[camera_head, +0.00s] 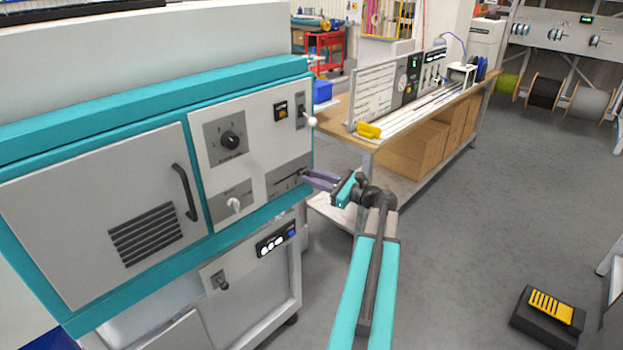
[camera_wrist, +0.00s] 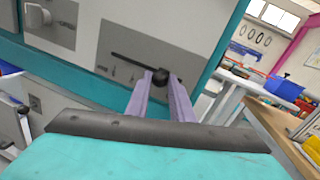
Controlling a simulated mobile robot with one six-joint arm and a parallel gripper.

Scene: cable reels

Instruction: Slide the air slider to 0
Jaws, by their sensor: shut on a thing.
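The air slider is a small black knob (camera_wrist: 161,77) in a dark horizontal slot on a grey plate (camera_wrist: 120,45). In the wrist view the knob sits toward the right part of the slot, above small marks too small to read. My gripper (camera_wrist: 160,80) is shut on the knob, one purple finger at each side. In the head view my gripper (camera_head: 304,178) reaches the grey slider plate (camera_head: 283,184) at the lower right of the machine's front; the knob is hidden there by the fingers.
A workbench (camera_head: 345,115) stands close on the right. A black and yellow pedal (camera_head: 549,308) lies on the open floor.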

